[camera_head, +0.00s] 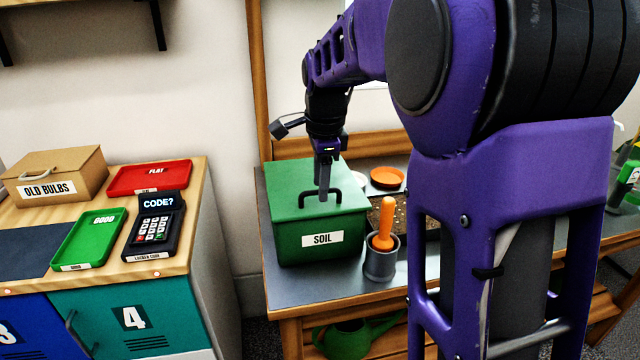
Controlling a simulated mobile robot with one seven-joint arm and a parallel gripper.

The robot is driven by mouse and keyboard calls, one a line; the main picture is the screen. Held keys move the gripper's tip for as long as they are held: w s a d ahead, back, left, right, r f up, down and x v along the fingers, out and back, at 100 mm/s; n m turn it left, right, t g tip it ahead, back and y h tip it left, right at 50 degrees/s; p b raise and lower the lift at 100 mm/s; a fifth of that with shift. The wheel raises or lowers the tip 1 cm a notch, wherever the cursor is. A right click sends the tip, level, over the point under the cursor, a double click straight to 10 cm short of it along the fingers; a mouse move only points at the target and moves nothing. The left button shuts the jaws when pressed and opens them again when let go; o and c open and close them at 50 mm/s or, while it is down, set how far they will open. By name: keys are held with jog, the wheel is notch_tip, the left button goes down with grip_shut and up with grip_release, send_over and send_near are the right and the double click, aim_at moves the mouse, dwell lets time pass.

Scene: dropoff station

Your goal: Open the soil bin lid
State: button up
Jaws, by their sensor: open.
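The green soil bin (290,240), with a white SOIL label on its front, stands on the grey-topped bench at the middle of the head view. Its green lid (290,185) lies on top and looks closed. A dark handle (334,184) rises from the lid. My gripper (323,196) points straight down at the lid, with its fingertips at the handle. The jaws are open. I cannot tell whether the fingers straddle the handle bar or touch it.
A grey pot (381,262) with an orange-handled tool (385,222) stands close right of the bin. An orange dish (387,178) lies behind. Left is a locker top with an OLD BULBS box (55,172), red tray (150,178), green tray (87,239) and keypad (154,228).

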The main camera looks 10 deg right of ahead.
jog(key=shift+f, duration=0.1)
grip_shut()
dwell(1.4)
